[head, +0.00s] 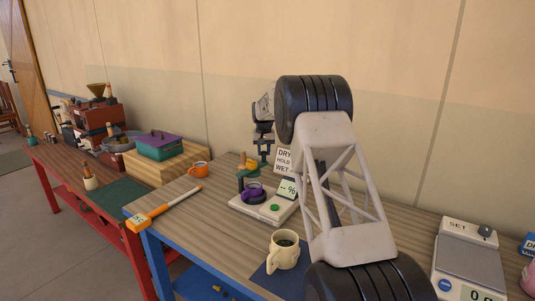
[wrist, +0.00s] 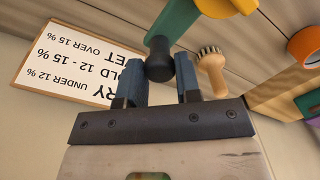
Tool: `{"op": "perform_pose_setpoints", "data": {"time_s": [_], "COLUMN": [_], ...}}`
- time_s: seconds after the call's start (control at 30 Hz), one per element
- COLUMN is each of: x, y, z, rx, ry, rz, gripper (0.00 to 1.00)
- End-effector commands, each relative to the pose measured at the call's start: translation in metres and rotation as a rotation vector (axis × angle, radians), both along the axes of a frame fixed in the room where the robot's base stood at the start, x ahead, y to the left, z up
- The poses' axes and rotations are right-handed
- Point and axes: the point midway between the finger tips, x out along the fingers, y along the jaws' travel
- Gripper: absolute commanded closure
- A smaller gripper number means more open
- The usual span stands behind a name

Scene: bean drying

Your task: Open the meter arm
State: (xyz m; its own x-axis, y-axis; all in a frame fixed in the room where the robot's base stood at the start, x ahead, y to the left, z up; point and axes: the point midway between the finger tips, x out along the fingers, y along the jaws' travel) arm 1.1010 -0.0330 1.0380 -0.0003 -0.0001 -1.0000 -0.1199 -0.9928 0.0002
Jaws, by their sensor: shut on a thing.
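The moisture meter (head: 262,207) sits on the blue-legged table, with a pale base, a lit display and a green button. Its green meter arm (head: 247,173) stands at the back of the base, above a purple cup (head: 253,193). In the wrist view the green arm (wrist: 172,24) ends in a black knob (wrist: 160,60). My gripper (wrist: 159,82) has its two blue fingers on either side of this knob and is shut on it. How far the arm is raised is hard to tell.
A sign (head: 284,160) reading DRY, HOLD, WET stands close behind the meter. A cream mug (head: 284,254) stands in front, an orange cup (head: 200,168) to the left, and a scale (head: 467,257) at the right. A wooden brush (wrist: 211,72) is beside my fingers.

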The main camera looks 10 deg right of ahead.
Motion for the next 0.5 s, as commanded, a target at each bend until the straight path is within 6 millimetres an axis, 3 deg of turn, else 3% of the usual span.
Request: {"op": "perform_pose_setpoints", "data": {"time_s": [0.5], "x": [0.0050], "y": [0.0048], "z": [0.0006], "rx": [0.000], "ry": [-0.001], "rz": [0.043], "gripper": [1.00]}}
